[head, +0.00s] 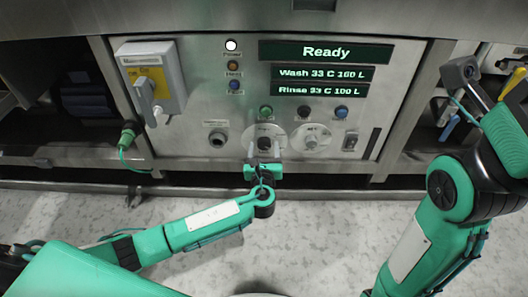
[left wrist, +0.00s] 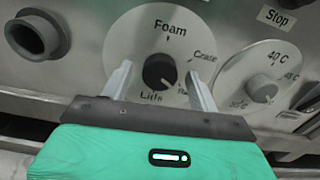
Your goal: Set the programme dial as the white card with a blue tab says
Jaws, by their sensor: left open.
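The programme dial (head: 265,135) is a pale disc with a black knob (left wrist: 159,71) on the lower middle of the panel. In the left wrist view its disc reads Foam at the top, Crate at right and Lids at lower left; another label at lower right is partly hidden by a finger. I cannot make out a white card with a blue tab. My right gripper is not in view.
A second dial (left wrist: 262,88) with a grey knob and temperature labels sits close to the right. Push buttons (head: 341,112) line up above. A round socket (left wrist: 38,38) protrudes at left. The display (head: 326,52) reads Ready. A switch box (head: 150,78) stands upper left.

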